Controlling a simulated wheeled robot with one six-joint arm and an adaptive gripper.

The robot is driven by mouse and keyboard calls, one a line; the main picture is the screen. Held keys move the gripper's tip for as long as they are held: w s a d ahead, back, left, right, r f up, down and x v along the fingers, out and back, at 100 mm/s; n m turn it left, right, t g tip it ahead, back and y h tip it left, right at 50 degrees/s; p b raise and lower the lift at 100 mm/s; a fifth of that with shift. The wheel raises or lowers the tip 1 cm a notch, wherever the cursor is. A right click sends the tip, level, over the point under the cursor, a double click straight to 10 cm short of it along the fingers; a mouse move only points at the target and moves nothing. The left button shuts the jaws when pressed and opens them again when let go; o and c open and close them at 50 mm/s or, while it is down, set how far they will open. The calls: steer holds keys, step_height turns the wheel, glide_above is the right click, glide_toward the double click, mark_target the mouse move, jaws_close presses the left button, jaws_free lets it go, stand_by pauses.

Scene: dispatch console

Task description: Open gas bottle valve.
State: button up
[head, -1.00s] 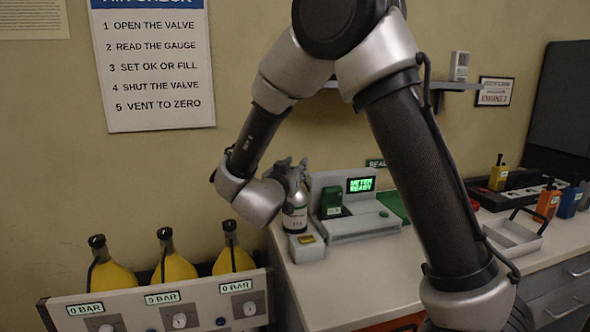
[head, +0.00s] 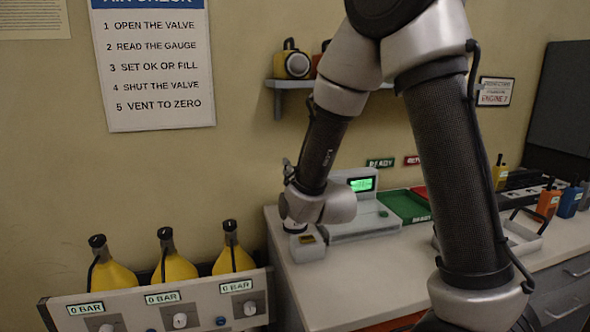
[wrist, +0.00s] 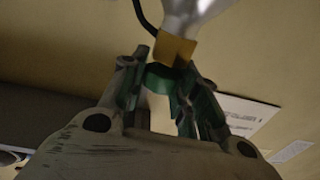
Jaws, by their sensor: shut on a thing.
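In the wrist view a silver gas bottle (wrist: 192,14) tapers to a brass-coloured valve block (wrist: 174,50). A green knob (wrist: 160,77) sits below the block, between the fingers of my gripper (wrist: 165,82). My gripper is shut on this knob; its finger pads are green too, so the exact contact is hard to see. In the head view my gripper (head: 289,172) is at the counter's left end. My wrist hides most of the bottle there; only a pale lower part (head: 293,227) shows beneath it.
A grey console with a lit green screen (head: 361,184) stands right of my wrist. Beside it is a green tray (head: 404,206). Three yellow bottles (head: 234,260) stand in a rack (head: 130,309) marked 0 BAR at left. A wall shelf (head: 300,84) is above. The front counter (head: 365,280) is clear.

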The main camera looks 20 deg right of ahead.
steer(key=shift+r+n+y, duration=0.1)
steer(key=shift+n+y, duration=0.6)
steer(key=shift+y, duration=0.7)
steer(key=o, duration=1)
steer(key=shift+o, duration=0.2)
step_height(320, 180, up, 10)
steer(key=shift+f, duration=0.1)
